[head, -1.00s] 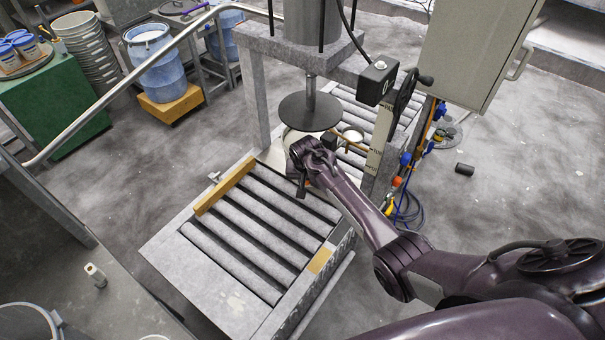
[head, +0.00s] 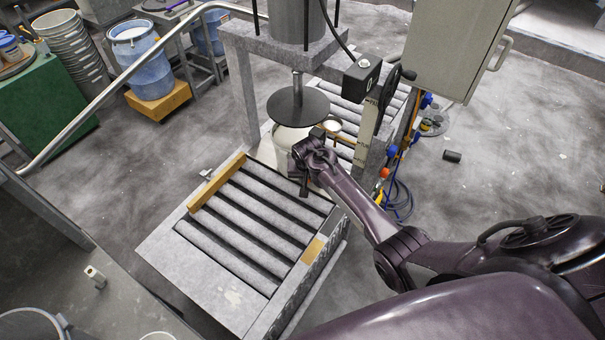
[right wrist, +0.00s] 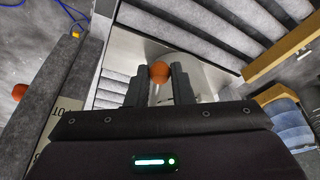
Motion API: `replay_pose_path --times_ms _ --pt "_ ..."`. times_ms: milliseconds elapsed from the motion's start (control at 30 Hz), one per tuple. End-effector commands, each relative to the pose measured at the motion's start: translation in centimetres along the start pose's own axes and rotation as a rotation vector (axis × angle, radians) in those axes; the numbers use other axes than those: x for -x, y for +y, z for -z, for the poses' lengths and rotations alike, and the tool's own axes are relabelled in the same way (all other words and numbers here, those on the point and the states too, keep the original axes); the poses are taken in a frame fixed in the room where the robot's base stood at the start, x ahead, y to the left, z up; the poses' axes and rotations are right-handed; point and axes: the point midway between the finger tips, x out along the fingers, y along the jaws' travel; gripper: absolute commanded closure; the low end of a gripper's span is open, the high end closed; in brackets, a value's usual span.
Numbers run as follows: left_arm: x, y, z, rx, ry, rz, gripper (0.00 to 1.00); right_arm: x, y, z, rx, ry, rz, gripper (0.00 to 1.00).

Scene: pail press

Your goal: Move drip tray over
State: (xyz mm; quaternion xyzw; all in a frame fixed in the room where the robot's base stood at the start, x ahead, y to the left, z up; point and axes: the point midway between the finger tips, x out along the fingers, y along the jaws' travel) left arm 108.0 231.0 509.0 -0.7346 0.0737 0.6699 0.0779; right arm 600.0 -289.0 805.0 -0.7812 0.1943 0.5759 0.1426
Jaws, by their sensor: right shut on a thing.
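My right gripper (right wrist: 160,78) is shut on an orange ball-shaped knob (right wrist: 159,72) in the right wrist view. A shiny metal sheet, which looks like the drip tray (right wrist: 215,75), lies just beyond the knob; how the two join is hidden by the fingers. In the head view my right gripper (head: 303,185) is beside the press at the rear end of the roller conveyor, and its arm hides the knob. A pale pail (head: 287,139) stands under the round black press plate (head: 298,106), partly behind the gripper. My left gripper is not in view.
The roller conveyor (head: 247,232) is bare, with a yellow stop bar (head: 216,181) on its left side. The press post (head: 365,150) and blue cables (head: 402,200) are close to my right arm. A grey cabinet (head: 455,45) stands above right.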

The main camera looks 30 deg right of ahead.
Motion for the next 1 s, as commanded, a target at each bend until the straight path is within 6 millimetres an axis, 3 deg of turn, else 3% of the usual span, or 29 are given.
replay_pose_path --times_ms 233,700,1000 --pt "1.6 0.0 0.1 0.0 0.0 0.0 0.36 0.4 1.8 -0.1 -0.001 0.002 0.0 0.92" --pt "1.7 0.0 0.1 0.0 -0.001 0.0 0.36 0.2 2.2 -0.4 0.0 0.0 0.0 0.92" --pt "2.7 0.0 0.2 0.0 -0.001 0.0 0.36 0.2 4.1 -0.3 -0.002 -0.002 -0.002 0.92"
